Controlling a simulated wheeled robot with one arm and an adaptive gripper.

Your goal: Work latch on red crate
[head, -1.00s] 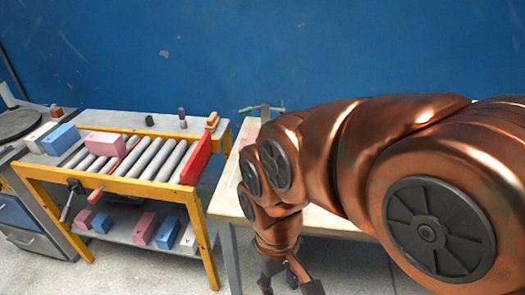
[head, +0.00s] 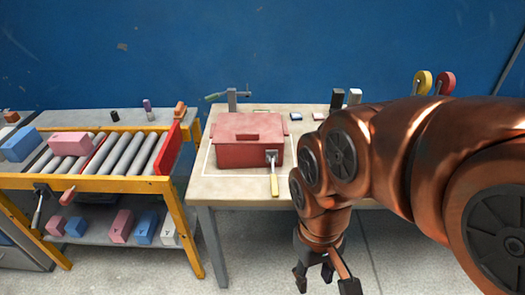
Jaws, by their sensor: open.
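A red crate (head: 238,154) with a closed lid sits on the light-topped table (head: 225,190), left of my arm. On the right of its front face is a latch with a small grey plate (head: 271,157) and a yellow-and-white handle (head: 274,185) that hangs down. My gripper (head: 328,280) is open and empty. It points down in front of the table, to the right of the latch and below the tabletop in the picture, apart from the crate.
A yellow-framed roller stand (head: 95,184) with pink and blue boxes is at left. A clamp (head: 231,98) stands at the table's back edge. Small blocks and yellow and red round items (head: 445,82) are at the back right. Grey floor is clear in front.

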